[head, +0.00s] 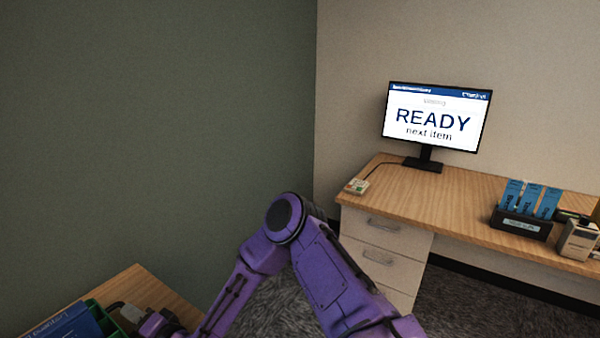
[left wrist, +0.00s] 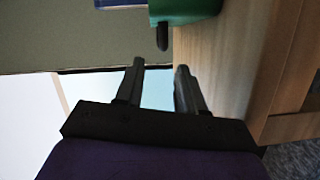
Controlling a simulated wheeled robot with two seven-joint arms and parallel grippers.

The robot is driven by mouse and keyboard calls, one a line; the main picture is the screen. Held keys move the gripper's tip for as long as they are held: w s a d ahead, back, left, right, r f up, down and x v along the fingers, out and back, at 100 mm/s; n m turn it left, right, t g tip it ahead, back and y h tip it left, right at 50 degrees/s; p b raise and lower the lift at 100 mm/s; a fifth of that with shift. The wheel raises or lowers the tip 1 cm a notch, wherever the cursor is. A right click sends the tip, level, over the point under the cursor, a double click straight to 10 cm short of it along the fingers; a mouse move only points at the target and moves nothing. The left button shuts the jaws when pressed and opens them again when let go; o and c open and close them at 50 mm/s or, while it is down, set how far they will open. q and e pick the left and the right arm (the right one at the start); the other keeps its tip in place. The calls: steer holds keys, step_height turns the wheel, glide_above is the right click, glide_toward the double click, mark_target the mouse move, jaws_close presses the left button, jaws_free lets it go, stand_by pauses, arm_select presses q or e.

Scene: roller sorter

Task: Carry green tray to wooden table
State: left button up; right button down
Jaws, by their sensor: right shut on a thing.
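The green tray (head: 112,318) is at the bottom left of the head view, over a wooden table (head: 135,279), and is cut off by the frame edge. I cannot tell whether it rests on the wood. My right gripper (head: 137,315) is at the tray's right side, shut on it; its fingertips are hard to make out. In the left wrist view the green tray (left wrist: 192,10) shows at the top, beside a wooden surface (left wrist: 240,60). My left gripper (left wrist: 158,68) is open and empty, apart from the tray.
A blue item (head: 65,325) is at the tray. A wooden desk (head: 440,205) with drawers stands at the right, holding a monitor (head: 436,118) reading "READY next item", a black holder (head: 521,224) with blue cards and a small device (head: 578,240). Carpet lies between.

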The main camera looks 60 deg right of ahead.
arm_select(q)
steer(key=shift+v, duration=1.2)
steer(key=r, duration=0.5)
steer(key=shift+a, duration=0.4)
arm_select(e)
steer(key=c, duration=1.2)
jaws_free()
steer(key=shift+o, duration=0.2)
steer(key=shift+s, duration=0.1)
